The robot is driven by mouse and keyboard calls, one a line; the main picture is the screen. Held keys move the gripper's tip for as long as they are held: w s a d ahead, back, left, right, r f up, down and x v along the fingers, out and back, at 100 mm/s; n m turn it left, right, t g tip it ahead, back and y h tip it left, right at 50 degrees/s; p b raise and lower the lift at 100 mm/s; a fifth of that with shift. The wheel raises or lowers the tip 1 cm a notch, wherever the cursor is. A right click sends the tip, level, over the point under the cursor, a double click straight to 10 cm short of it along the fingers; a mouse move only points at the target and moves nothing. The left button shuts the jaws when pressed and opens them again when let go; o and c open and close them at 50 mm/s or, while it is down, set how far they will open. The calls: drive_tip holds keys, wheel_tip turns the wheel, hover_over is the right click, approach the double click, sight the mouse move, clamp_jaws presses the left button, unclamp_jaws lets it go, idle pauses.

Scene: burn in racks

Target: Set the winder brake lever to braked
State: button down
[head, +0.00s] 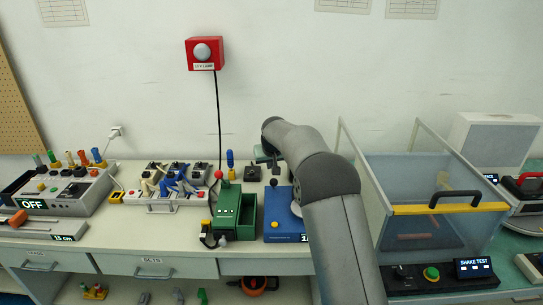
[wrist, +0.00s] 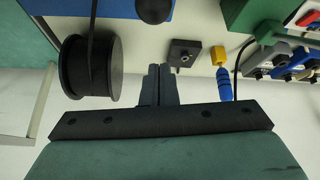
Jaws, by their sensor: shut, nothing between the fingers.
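A blue unit (head: 283,222) with a yellow button and a display stands left of my arm in the head view. A black ball knob (head: 273,182) shows at its back. In the wrist view the blue unit (wrist: 112,9) is at the top edge with a round black knob (wrist: 155,10), beside a black spool (wrist: 92,68). I take this as the winder; no brake label is readable, and the lever's setting cannot be told. My gripper (wrist: 158,72) is shut and empty, apart from the knob and right of the spool. In the head view my arm hides part of the unit.
A green box (head: 235,210) with a red-knobbed lever stands left of the blue unit. A small dark block (wrist: 184,53) and a blue-yellow tool (wrist: 223,80) stand near my fingers. A clear-walled box (head: 430,170) is right of my arm.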

sight(274, 185)
drive_tip(key=shift+s+d+f, duration=0.1)
drive_tip(key=shift+s+f, duration=0.15)
drive_tip(key=shift+s, duration=0.35)
drive_tip(key=shift+s+d+f, duration=0.1)
drive_tip(key=shift+s+f, duration=0.1)
drive_tip(key=shift+s, duration=0.35)
drive_tip(key=shift+s+d+f, duration=0.1)
drive_tip(key=shift+s+f, duration=0.15)
drive_tip(key=shift+s, duration=0.35)
drive_tip(key=shift+f, duration=0.2)
